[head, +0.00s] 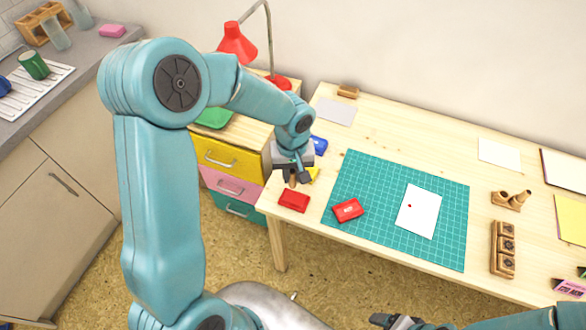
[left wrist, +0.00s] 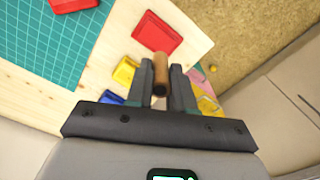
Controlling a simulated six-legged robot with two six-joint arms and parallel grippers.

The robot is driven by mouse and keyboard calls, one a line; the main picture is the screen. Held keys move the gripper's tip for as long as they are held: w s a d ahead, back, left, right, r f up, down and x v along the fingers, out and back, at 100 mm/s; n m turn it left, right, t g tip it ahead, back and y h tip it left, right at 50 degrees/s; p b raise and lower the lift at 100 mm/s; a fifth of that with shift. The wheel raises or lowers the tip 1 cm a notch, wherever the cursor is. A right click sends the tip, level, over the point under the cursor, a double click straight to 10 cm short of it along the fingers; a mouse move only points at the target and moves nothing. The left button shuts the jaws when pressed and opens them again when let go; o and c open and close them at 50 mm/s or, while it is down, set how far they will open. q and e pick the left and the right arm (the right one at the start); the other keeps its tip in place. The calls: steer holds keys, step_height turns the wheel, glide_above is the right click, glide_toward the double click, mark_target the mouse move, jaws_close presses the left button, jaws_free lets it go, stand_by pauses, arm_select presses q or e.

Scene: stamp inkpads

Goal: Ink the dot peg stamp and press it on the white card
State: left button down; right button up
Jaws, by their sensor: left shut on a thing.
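My left gripper (head: 291,179) is shut on the brown wooden peg stamp (left wrist: 161,72), just above and behind the red inkpad (head: 294,201) near the table's left corner. The pad also shows ahead of the peg in the left wrist view (left wrist: 157,36); I cannot tell if they touch. A second red piece (head: 348,210), with a pale label, lies on the green mat (head: 452,192). The white card (head: 424,215) lies on the mat with a small red dot (head: 409,206) left of its middle. My right gripper (head: 384,320) shows at the bottom edge, its opening unclear.
A yellow pad (left wrist: 124,71) and a blue pad (head: 319,144) lie close behind the left gripper. A wooden peg holder (head: 510,200) and a stamp rack (head: 503,249) stand at the right. The red lamp (head: 238,45) is behind my left arm. The mat is mostly clear.

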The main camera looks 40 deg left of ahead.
mark_target(295, 185)
arm_select(q)
steer(key=shift+r, duration=0.1)
steer(key=shift+d+f+b, duration=0.25)
steer(key=shift+f+b, duration=0.05)
steer(key=shift+f, duration=0.4)
step_height(295, 185, down, 3)
steer(key=shift+w+f+b, duration=0.1)
steer(key=shift+w+b, duration=0.05)
steer(key=shift+b, duration=1.05)
steer(key=shift+f+b, duration=0.35)
steer(key=shift+f, duration=0.3)
steer(key=shift+f+b, duration=0.45)
steer(key=shift+b, duration=0.15)
